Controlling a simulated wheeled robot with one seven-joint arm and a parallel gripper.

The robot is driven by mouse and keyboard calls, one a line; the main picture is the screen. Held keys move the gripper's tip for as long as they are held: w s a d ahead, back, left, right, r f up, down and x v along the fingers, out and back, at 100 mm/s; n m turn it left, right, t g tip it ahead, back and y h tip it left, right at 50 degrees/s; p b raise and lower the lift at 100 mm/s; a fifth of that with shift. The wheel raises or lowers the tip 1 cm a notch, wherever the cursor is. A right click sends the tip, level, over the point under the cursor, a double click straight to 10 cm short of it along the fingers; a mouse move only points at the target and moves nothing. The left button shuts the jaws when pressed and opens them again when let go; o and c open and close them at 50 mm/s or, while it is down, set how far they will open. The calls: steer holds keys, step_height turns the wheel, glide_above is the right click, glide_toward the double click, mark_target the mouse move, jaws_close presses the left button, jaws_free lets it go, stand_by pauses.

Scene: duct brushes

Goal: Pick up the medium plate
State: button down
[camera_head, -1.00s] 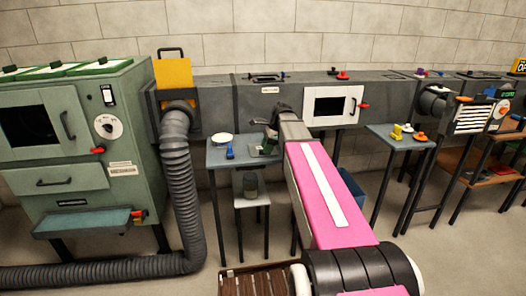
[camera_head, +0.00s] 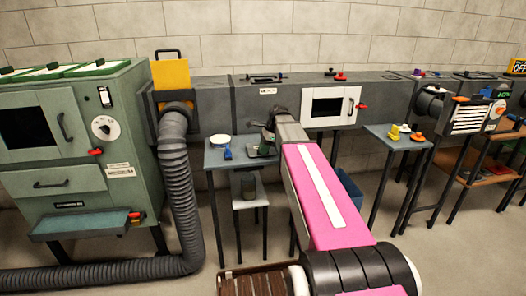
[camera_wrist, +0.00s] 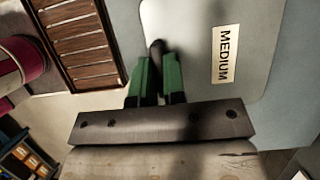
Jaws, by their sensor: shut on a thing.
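The medium plate (camera_wrist: 185,30) is a flat light grey sheet with rounded corners and a cream label reading "MEDIUM" in the wrist view. A dark handle (camera_wrist: 157,50) stands at its near left edge. My gripper (camera_wrist: 158,65) has its green fingers shut on this handle. In the head view my gripper (camera_head: 269,135) is over the right part of a small blue-grey table (camera_head: 226,160), in front of the duct. The plate is hard to make out there. I cannot tell whether it touches the table.
A ribbed hose (camera_head: 178,190) stands at the left. A stool (camera_head: 250,198) holding a container is below.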

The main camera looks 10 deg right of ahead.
steer(key=shift+r, duration=0.4)
step_height(320, 180, up, 3)
steer(key=shift+f, duration=0.15)
steer(key=s+a+r, duration=0.5)
steer(key=a+r, duration=0.5)
steer(key=r, duration=0.1)
steer(key=shift+s, duration=0.35)
steer(key=shift+f, duration=0.1)
